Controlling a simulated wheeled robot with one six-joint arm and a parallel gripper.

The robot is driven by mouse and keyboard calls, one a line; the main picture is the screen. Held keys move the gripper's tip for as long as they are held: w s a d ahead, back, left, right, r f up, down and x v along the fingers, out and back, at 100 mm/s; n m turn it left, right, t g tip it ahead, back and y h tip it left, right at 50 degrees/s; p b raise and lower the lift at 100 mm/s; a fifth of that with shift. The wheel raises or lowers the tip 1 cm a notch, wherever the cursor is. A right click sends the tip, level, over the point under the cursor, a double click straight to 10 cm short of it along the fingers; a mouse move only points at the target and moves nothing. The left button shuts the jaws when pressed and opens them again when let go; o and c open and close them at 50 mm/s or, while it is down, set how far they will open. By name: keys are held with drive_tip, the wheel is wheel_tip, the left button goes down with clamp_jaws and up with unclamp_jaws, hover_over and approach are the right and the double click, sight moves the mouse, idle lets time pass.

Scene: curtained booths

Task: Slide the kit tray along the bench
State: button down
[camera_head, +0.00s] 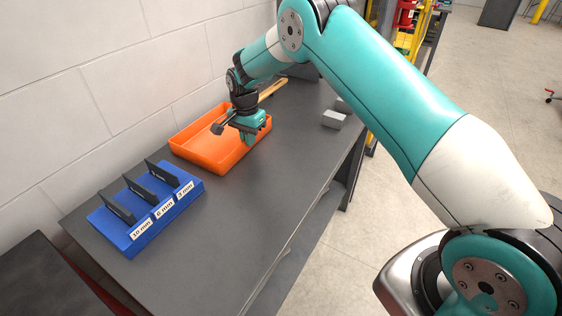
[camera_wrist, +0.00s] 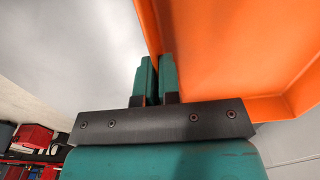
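The kit tray (camera_head: 203,150) is an orange, shallow, open box on the dark bench (camera_head: 235,215), near the wall. It looks empty where I can see inside. My gripper (camera_head: 249,139) is at the tray's right-hand wall, pointing down. In the wrist view the tray (camera_wrist: 235,50) fills the upper right, and its wall runs in between the two teal fingers of my gripper (camera_wrist: 157,72). The fingers are close together with the wall's edge in the narrow gap. The contact itself is partly hidden by the fingers.
A blue rack (camera_head: 150,220) with black dividers and size labels stands on the bench at the tray's near left. Grey blocks (camera_head: 333,119) lie to the right, near the bench edge. A wooden-coloured item (camera_head: 273,89) lies behind. The front bench surface is clear.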

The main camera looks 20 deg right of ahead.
drive_tip(key=c, duration=1.2)
unclamp_jaws()
drive_tip(key=shift+c, duration=0.2)
wheel_tip(320, 180, up, 17)
drive_tip(key=b, duration=0.3)
drive_tip(key=s+a+r+n, duration=0.2)
drive_tip(key=s+r+n, duration=0.3)
drive_tip(key=s, duration=0.4)
drive_tip(key=s+a+n+y, duration=0.1)
drive_tip(key=s+n, duration=0.5)
drive_tip(key=s, duration=0.9)
drive_tip(key=s+a+f+n+y, duration=0.1)
drive_tip(key=s+n, duration=0.6)
drive_tip(key=s, duration=0.9)
drive_tip(key=shift+s+a+f+y, duration=0.2)
drive_tip(key=shift+a+y, duration=0.5)
drive_tip(key=shift+y, duration=0.4)
